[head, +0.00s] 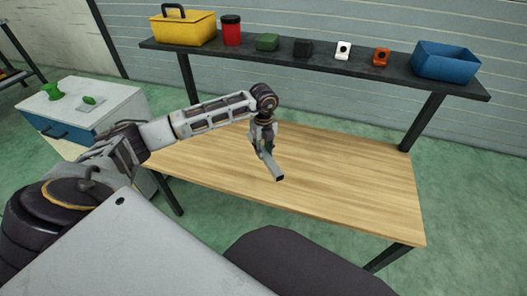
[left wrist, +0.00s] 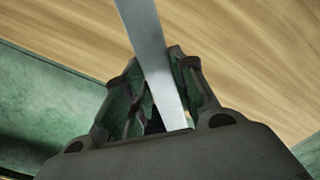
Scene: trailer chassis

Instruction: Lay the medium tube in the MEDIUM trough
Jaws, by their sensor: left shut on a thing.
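A grey metal tube (head: 274,167) is held in my left gripper (head: 262,148) above the wooden table. The tube tilts down to the right in the head view. In the left wrist view the tube (left wrist: 148,50) runs up from between the fingers of my left gripper (left wrist: 158,95), which is shut on it. Whether this is the medium tube I cannot tell, as no other tube is in view. No trough is recognisable in either view. My right gripper does not show.
The wooden table (head: 340,185) is otherwise bare. A dark shelf (head: 215,50) behind it holds a yellow toolbox (head: 183,28), a red canister (head: 231,31), a blue bin (head: 445,62) and several small blocks.

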